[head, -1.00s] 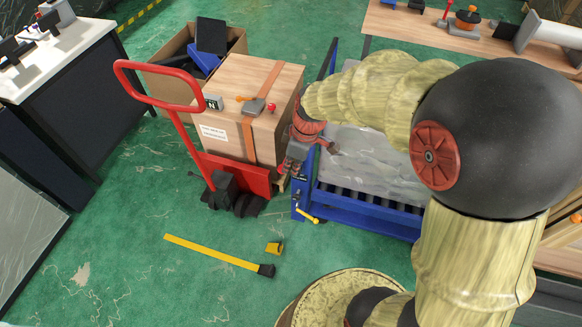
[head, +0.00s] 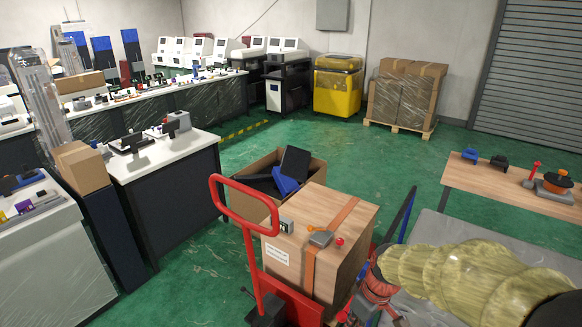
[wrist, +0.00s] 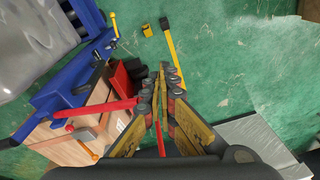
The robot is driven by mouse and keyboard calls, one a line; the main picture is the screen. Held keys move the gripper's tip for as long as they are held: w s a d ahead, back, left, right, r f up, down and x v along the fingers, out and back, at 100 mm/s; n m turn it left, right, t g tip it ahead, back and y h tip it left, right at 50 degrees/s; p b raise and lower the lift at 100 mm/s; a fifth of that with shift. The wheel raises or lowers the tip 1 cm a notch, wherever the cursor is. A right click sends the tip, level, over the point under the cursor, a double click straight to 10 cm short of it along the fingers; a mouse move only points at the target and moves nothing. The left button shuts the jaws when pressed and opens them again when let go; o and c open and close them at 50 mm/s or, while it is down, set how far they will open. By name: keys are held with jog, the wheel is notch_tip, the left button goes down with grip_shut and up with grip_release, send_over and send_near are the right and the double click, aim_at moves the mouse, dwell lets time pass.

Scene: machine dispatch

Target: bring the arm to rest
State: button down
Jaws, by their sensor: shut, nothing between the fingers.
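My arm (head: 450,268) reaches in from the lower right in the head view, and its end is partly cut off by the bottom edge. My gripper shows in the wrist view (wrist: 161,75), with its fingers together and nothing between them. It hangs over the green floor, close to the red pallet truck in that view. The truck (head: 246,230) bears a wooden crate (head: 340,225) with an orange strap.
A blue roller stand (wrist: 62,75) is left in the wrist view. A yellow strip (wrist: 173,55) lies on the floor. An open carton (head: 262,165) stands behind the crate. A wooden table (head: 510,186) is at right and a white-topped bench (head: 165,155) at left.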

jog(key=s+d+r+m+t+h, duration=0.1)
jog(key=s+r+m+t, duration=0.3)
jog(key=s+r, duration=1.1)
jog(key=shift+s+d+r+m+t+h, duration=0.3)
jog(key=shift+d+r+m+t, duration=0.1)
jog(key=shift+r+m, duration=1.6)
jog(key=shift+r+n, duration=0.25)
jog(key=shift+n, duration=0.05)
